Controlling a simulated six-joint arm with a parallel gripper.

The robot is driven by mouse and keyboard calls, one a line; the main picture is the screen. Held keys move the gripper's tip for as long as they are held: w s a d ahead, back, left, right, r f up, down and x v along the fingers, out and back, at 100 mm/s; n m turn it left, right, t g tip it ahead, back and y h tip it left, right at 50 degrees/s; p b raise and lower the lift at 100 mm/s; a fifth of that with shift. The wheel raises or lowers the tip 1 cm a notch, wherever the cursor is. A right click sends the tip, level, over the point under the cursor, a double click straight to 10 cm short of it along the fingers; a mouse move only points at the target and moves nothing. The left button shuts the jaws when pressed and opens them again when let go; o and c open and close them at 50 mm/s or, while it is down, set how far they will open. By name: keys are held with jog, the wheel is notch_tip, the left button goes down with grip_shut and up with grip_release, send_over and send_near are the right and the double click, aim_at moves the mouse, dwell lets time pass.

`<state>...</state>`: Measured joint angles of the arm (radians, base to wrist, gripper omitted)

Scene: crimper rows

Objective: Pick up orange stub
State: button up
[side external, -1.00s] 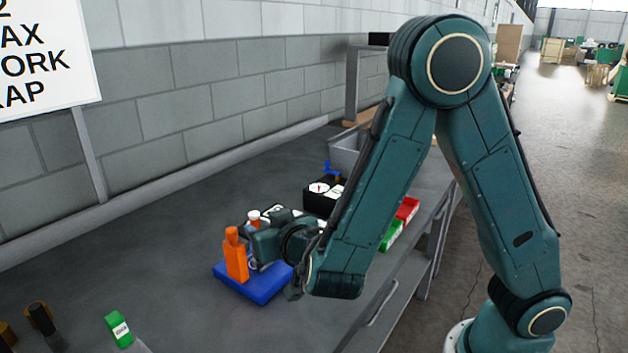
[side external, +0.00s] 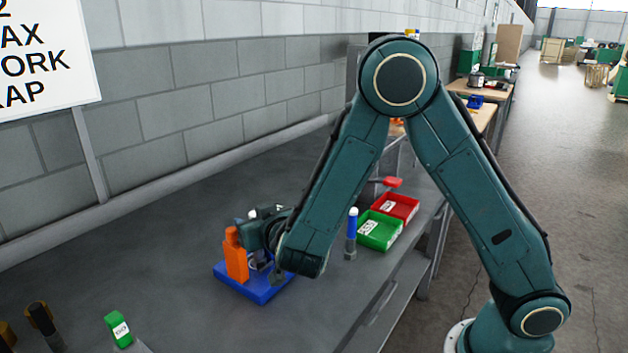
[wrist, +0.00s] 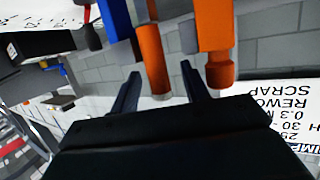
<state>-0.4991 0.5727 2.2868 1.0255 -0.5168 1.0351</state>
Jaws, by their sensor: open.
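An orange stub (wrist: 153,60), a short cylinder with a pale end, shows in the middle of the wrist view. My gripper (wrist: 161,72) is open, with one dark finger on each side of the stub. I cannot tell whether either finger touches it. In the side view my gripper (side external: 258,236) is low over a blue tray (side external: 262,294), behind an orange bottle (side external: 236,264). The stub cannot be made out there. The orange bottle (wrist: 215,35) stands close by the right finger in the wrist view.
A green bin (side external: 380,232) and a red bin (side external: 397,208) sit by the bench edge. A green box (side external: 118,329) is at front left.

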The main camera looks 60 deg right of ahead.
jog(key=shift+x, duration=0.95)
jog(key=shift+c, duration=0.5)
grip_shut()
